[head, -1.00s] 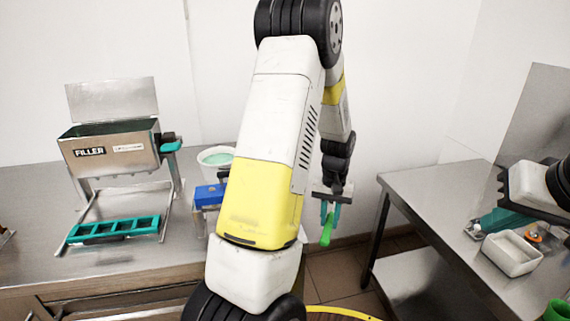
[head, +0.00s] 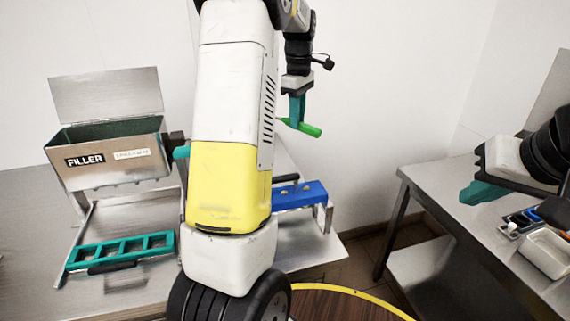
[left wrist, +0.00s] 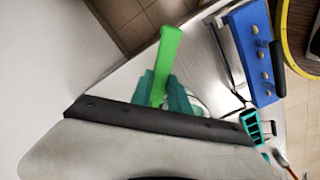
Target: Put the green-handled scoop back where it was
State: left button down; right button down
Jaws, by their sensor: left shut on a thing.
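The green-handled scoop (head: 311,130) is held in my left gripper (head: 297,110), above the back part of the left table. My gripper's teal fingers are closed on it. In the left wrist view its bright green handle (left wrist: 168,50) sticks out from between the teal fingers (left wrist: 165,95).
A blue rack (head: 297,196) on metal legs stands at the left table's right end, below my left gripper. A filler hopper (head: 110,155) and a teal mould tray (head: 120,252) are at left. A white tub (head: 548,252) is on the right table. A floor gap separates the tables.

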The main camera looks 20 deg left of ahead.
pick_arm(q)
jog(key=shift+a+f, duration=0.1)
jog(key=shift+a, duration=0.2)
notch_tip(320, 180, down, 18)
jog(key=shift+a+r, duration=0.1)
jog(key=shift+r, duration=0.1)
jog(key=shift+f, duration=0.15)
jog(key=c, duration=1.3)
grip_release()
jog(key=shift+o, duration=0.2)
